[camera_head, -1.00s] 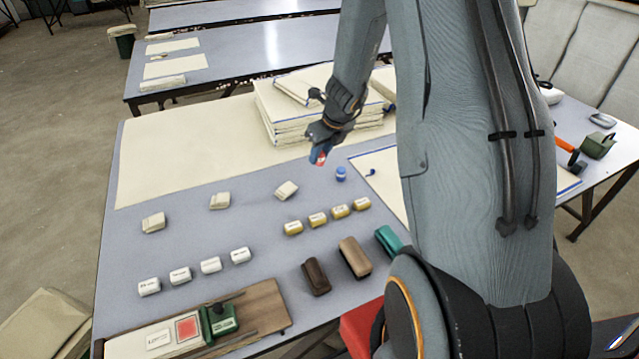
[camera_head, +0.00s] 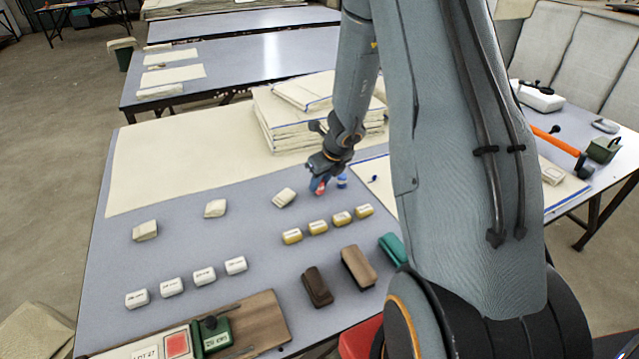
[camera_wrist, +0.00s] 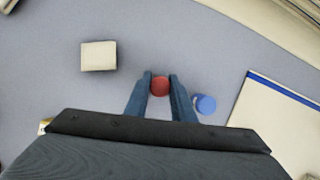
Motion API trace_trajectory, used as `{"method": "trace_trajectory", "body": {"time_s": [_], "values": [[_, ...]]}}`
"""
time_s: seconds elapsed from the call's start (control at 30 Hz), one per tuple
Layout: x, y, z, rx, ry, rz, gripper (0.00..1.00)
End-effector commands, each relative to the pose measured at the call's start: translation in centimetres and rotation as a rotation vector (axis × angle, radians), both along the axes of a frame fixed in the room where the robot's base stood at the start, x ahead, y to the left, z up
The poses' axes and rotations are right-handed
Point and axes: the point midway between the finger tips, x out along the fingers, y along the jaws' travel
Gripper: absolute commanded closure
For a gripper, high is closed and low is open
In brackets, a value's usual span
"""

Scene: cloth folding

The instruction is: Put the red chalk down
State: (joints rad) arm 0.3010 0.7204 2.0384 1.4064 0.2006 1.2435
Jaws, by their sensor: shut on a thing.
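The red chalk (camera_wrist: 160,86) is a small round red piece between the two fingers of my gripper (camera_wrist: 160,82) in the wrist view. In the head view the red chalk (camera_head: 321,190) shows at the tips of my gripper (camera_head: 318,186), low over the grey table (camera_head: 225,260). My gripper is shut on it. I cannot tell whether the chalk touches the table. A blue chalk (camera_wrist: 205,104) stands just right of the fingers; in the head view the blue chalk (camera_head: 342,181) is close beside my gripper.
A whitish block (camera_wrist: 98,56) lies left of my gripper. Yellow-and-white blocks (camera_head: 318,227) sit in a row in front. A stack of cream cloth (camera_head: 290,125) stands behind. A blue-edged cream sheet (camera_wrist: 270,115) lies to the right. Bare table surrounds the gripper in front.

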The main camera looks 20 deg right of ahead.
Motion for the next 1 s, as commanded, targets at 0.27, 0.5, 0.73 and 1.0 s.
{"method": "trace_trajectory", "body": {"time_s": [0.27,0.5,0.73,1.0], "values": [[0.0,0.0,-0.2,0.0,0.0,0.0,0.59],[0.0,0.0,-0.2,0.0,0.0,0.0,0.59],[-0.6,-0.2,1.9,0.0,-0.002,0.0,0.59],[-2.8,-0.7,7.2,-0.001,-0.002,-0.001,0.59]]}}
